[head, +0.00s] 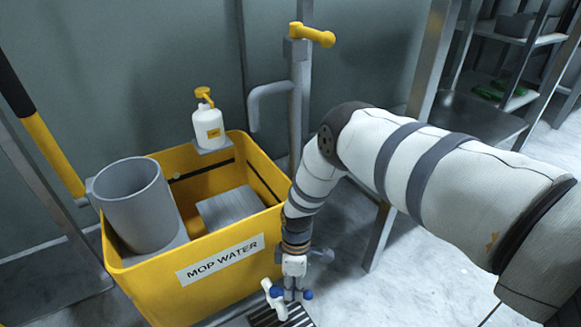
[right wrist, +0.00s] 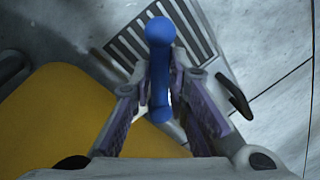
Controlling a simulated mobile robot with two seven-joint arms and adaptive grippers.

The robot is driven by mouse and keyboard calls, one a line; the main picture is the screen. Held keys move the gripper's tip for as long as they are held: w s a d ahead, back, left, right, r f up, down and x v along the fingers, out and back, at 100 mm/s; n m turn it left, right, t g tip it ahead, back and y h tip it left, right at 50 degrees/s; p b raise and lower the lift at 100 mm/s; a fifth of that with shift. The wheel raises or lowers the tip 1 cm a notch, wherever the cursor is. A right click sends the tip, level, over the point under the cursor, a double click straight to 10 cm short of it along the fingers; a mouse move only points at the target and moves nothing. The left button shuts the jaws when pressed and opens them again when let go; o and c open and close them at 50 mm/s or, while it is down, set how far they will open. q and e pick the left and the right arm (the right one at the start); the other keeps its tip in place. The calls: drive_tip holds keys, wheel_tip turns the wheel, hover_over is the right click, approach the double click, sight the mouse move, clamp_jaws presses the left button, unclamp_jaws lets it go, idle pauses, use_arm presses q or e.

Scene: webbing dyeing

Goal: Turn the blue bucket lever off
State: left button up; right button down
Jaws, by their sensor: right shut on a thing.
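The yellow bucket labelled MOP WATER (head: 132,283) stands at centre left. At its lower right front corner is a white spout (head: 272,298) with blue lever ends (head: 307,295) showing beside my right gripper (head: 291,287). In the right wrist view the blue lever (right wrist: 158,75) is a bar with rounded ends, lying lengthwise between the two fingers. My right gripper is shut on this lever, pointing down at it. The fingers hide part of the lever and most of the tap body. My left gripper is out of view.
A floor drain grate (right wrist: 195,35) lies below the spout. A grey cylinder (head: 135,205) and a soap pump bottle (head: 208,125) are at the bucket. A pipe with a yellow handle (head: 312,35) stands behind. Metal shelves (head: 505,85) are at the right.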

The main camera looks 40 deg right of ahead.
idle(0.4)
drive_tip(key=c, duration=1.5)
unclamp_jaws()
drive_tip(key=shift+d, duration=0.1)
drive_tip(key=shift+c, duration=0.2)
wheel_tip(320, 180, up, 10)
drive_tip(key=shift+c, duration=0.6)
